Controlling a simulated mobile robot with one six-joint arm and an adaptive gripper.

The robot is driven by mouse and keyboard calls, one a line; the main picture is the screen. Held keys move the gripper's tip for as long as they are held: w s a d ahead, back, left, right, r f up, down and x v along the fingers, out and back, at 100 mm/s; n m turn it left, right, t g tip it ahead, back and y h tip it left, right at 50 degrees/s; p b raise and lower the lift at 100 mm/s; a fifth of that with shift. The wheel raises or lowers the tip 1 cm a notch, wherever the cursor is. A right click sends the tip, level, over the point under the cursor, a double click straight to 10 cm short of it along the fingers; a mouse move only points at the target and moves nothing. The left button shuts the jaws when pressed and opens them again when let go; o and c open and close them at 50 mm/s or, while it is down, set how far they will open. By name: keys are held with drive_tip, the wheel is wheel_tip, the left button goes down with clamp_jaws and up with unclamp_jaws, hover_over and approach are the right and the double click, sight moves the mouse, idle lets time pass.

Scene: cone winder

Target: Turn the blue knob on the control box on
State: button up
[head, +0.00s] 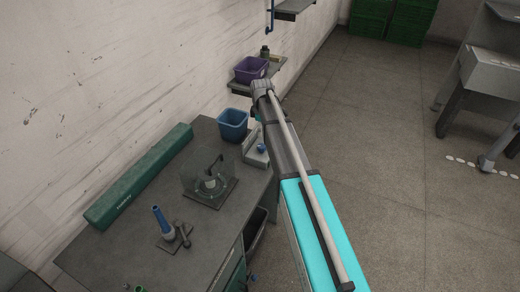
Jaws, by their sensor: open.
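A small light grey box (251,158), which looks like the control box, stands at the right end of the dark workbench, against my arm in the picture. A blue knob (261,147) shows on it, small and partly beside my arm; its setting is too small to tell. My arm reaches from the lower right up past the bench's right end, and its far joint shows above the box. My gripper's fingers do not show; the arm hides that part.
On the workbench (110,262) are a blue bin (233,124), a long green case (140,175), a clear-covered device (211,180) and a blue cone (163,222). A purple bin (251,69) sits on a shelf behind. Open floor (390,150) lies right of my arm.

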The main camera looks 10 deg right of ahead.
sight(261, 146)
drive_tip(key=shift+f+b, duration=4.3)
drive_tip(key=shift+f, duration=0.3)
